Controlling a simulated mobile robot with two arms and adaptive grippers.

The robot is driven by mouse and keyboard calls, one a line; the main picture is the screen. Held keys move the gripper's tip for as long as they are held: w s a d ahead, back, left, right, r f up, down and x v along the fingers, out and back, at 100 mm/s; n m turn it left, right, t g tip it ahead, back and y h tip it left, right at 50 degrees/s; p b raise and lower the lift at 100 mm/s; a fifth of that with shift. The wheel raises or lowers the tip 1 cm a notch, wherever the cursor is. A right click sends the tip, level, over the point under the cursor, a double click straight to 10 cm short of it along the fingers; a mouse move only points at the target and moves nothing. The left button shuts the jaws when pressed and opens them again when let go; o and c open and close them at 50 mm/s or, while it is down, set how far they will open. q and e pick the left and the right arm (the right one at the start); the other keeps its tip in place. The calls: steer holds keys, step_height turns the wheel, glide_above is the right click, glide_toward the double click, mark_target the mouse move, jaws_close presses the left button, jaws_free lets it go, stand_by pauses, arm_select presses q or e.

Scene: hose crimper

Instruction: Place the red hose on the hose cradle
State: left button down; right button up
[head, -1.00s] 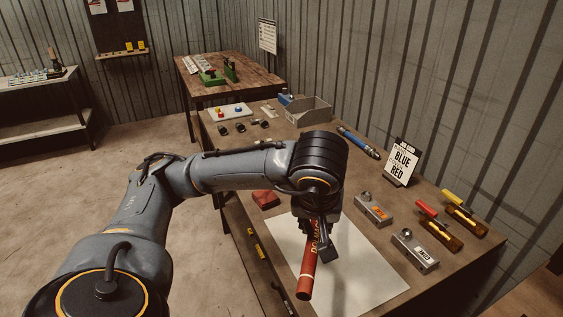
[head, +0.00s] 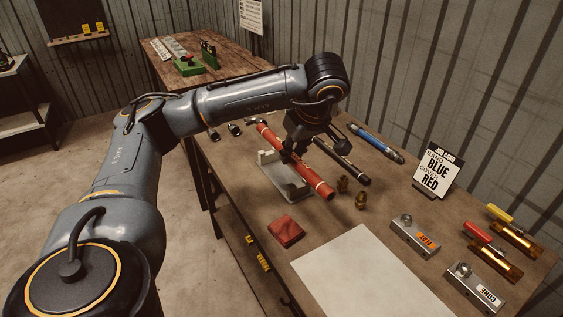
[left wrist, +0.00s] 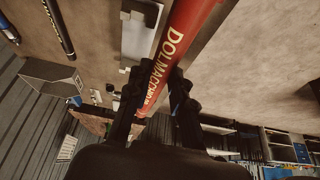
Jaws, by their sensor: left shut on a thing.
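My left gripper (head: 296,150) is shut on the red hose (head: 318,182), near its middle. The hose lies roughly level and slants from upper left to lower right. The pale grey hose cradle (head: 280,186) stands on the workbench below and just beside the hose, partly hidden by it. In the left wrist view the hose (left wrist: 181,32) runs between the fingers (left wrist: 155,88), its lettering showing. The cradle (left wrist: 138,32) shows beside it there, with a gap between them in the picture. I cannot tell whether they touch. My right gripper is out of view.
A black hose (head: 342,160) and a blue hose (head: 376,143) lie behind the red one. Brass fittings (head: 360,200), a red block (head: 286,231) and a white sheet (head: 360,275) are nearer. A sign (head: 436,172) and labelled metal blocks (head: 415,237) stand at the right.

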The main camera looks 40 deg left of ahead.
arm_select(q)
steer(key=w+a+f, duration=0.2)
steer(key=a+f, duration=0.1)
steer(key=f, duration=0.1)
steer(key=w+a+f+b, duration=0.1)
steer(key=w+a+f, duration=0.2)
steer(key=f, duration=0.1)
steer(key=w+a+f, duration=0.3)
steer(key=a+f, duration=0.1)
steer(key=shift+w+f, duration=0.1)
steer(key=shift+f, duration=0.2)
steer(key=shift+f, duration=0.1)
steer(key=c, duration=1.2)
jaws_free()
steer(key=shift+o, duration=0.2)
